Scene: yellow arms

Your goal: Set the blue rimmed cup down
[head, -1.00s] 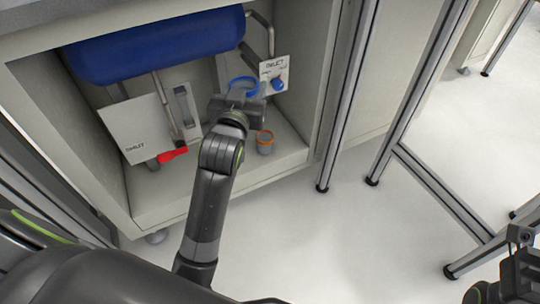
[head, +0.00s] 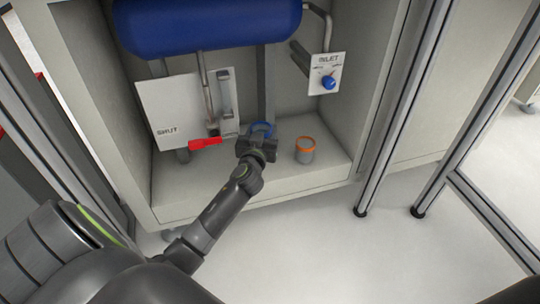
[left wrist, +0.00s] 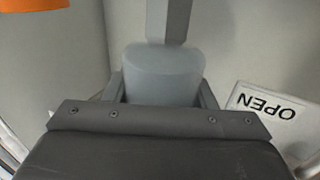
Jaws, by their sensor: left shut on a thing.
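The blue rimmed cup (head: 262,128) is in the cabinet, mostly hidden behind my left gripper (head: 258,143); mainly its blue rim shows. In the left wrist view the grey body of the cup (left wrist: 164,76) sits between the fingers of my left gripper (left wrist: 162,92), which is shut on it. The cup is low, near the cabinet floor (head: 235,192). I cannot tell whether its base touches the floor. My right gripper is out of view.
An orange rimmed cup (head: 305,151) stands on the cabinet floor just right of my left gripper. A red handle (head: 205,142) and a white panel (head: 170,112) are to the left. A blue tank (head: 205,25) hangs above. The blue inlet knob (head: 329,82) is upper right.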

